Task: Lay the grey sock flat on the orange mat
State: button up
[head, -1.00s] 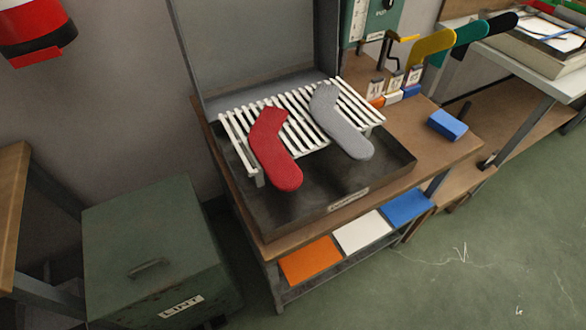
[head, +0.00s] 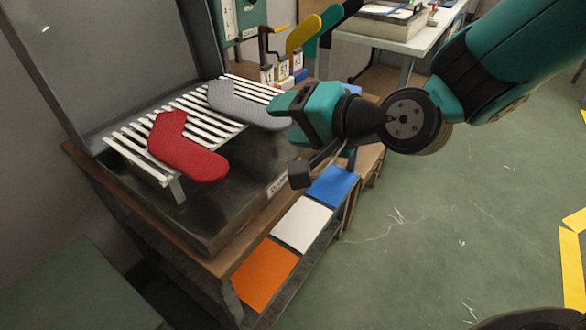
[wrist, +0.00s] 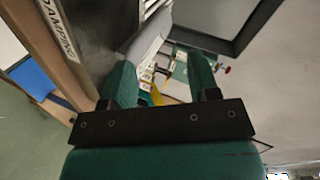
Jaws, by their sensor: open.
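The grey sock (head: 247,106) lies across the white slatted rack (head: 118,142), with its near end beside my gripper (head: 288,104). My gripper is open at that end; I cannot tell whether it touches the sock. In the wrist view, my gripper (wrist: 163,72) has its two teal fingers apart, and a pale grey part of the sock (wrist: 148,46) shows just beyond them. The orange mat (head: 264,275) lies flat and bare on the low front shelf, at the left of a white mat and a blue mat.
A red sock (head: 185,147) lies on the same rack, left of the grey one. The rack stands in a dark open-lidded tray (head: 205,228) on a wooden bench. White (head: 303,225) and blue (head: 333,187) mats are bare. Sock-shaped boards (head: 304,35) stand behind my gripper.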

aim_at(283, 126)
jog(key=w+f+m+t+b, duration=0.1)
jog(key=f+m+t, duration=0.1)
jog(key=w+f+m+t+b, duration=0.2)
jog(key=m, duration=0.1)
jog(key=w+f+m+t+h+b, duration=0.1)
jog(key=f+m+t, duration=0.1)
jog(key=f, duration=0.1)
jog(key=shift+w+d+f, duration=0.1)
jog(key=shift+w+d, duration=0.25)
jog(key=shift+w, duration=0.05)
jog(key=shift+w+a+r+m+p, duration=0.2)
jog(key=shift+w+r+m+p, duration=0.1)
jog(key=shift+w+p, duration=0.2)
jog(key=p+x, duration=0.3)
jog(key=p, duration=0.1)
jog(key=shift+w+a+r, duration=0.1)
jog(key=shift+w+a, duration=0.1)
jog(key=shift+p+x, duration=0.85)
jog(key=shift+p, duration=0.4)
jog(key=shift+w+a+f, duration=0.15)
jog(key=shift+w+f, duration=0.1)
jog(key=shift+c, duration=0.2)
jog(key=c, duration=0.9)
